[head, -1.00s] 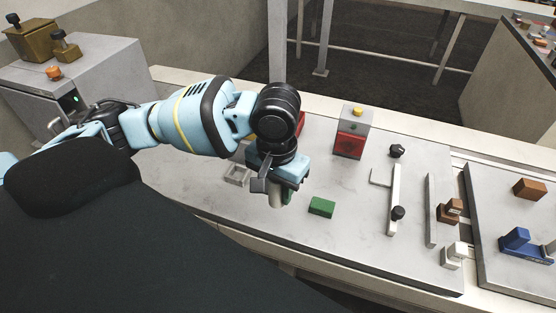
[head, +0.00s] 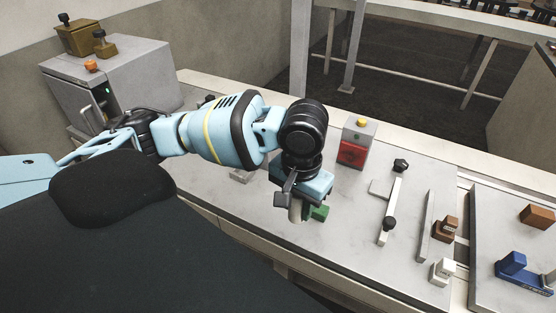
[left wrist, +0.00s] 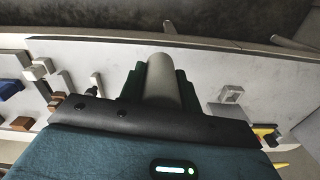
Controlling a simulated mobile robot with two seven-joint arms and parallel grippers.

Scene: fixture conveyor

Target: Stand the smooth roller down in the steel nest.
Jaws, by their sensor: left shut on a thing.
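The smooth roller, a plain pale grey cylinder (left wrist: 162,80), is held between the dark fingers of my left gripper (head: 297,203). In the head view its lower end (head: 295,212) hangs below the jaws, roughly upright, above the table. The steel nest, a small grey square holder (head: 241,176), sits on the table left of the gripper and is partly hidden by my arm. In the left wrist view the nest (left wrist: 230,95) shows to the right of the roller, apart from it. My right gripper is not in view.
A red-fronted box with a yellow button (head: 355,150) stands behind. White and grey rails with black knobs (head: 390,215) lie to the right. A grey cabinet (head: 125,75) stands at the far left.

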